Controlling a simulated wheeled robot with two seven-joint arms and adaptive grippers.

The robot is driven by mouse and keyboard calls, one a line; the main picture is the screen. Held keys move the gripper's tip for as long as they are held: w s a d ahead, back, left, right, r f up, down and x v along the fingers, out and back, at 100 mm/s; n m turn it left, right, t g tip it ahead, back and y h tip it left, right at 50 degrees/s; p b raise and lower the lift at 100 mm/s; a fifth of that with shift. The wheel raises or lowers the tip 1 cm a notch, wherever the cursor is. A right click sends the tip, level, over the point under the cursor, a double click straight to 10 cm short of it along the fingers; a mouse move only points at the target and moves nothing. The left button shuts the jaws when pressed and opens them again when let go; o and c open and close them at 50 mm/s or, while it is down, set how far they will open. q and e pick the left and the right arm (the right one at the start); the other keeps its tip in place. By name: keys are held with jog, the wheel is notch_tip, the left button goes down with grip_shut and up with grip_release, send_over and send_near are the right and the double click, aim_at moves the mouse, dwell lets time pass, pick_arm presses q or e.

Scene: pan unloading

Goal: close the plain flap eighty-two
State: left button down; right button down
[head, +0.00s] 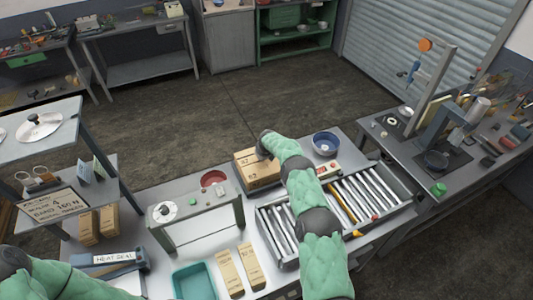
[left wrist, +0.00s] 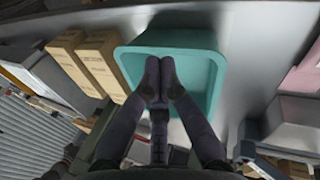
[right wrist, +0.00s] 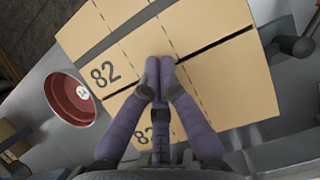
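A cardboard box (head: 256,170) stands on the bench near its far edge. In the right wrist view the box (right wrist: 215,75) fills the upper part, with a dark gap across its top, dashed lines and a grey stripe at upper left. One panel is marked 82 (right wrist: 103,73); a second 82 shows lower down, partly behind the fingers. My right gripper (right wrist: 160,62) is shut, its tips together over the top near the gap; contact is unclear. It hides part of the box in the head view. My left gripper (left wrist: 160,65) is shut and empty over a teal tray (left wrist: 215,85).
A red bowl (head: 213,179) and a small grey stand (head: 190,212) are left of the box. A blue bowl (head: 326,143) and a roller rack (head: 275,232) are to its right. Narrow cartons (head: 229,272) lie next to the teal tray (head: 180,288).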

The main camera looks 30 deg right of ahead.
aim_at(264, 168)
jog(key=shift+a, duration=0.1)
dwell(0.6)
jog(key=shift+r, duration=0.95)
jog(key=v, duration=1.1)
jog(key=shift+r, duration=0.25)
jog(key=shift+s, duration=0.15)
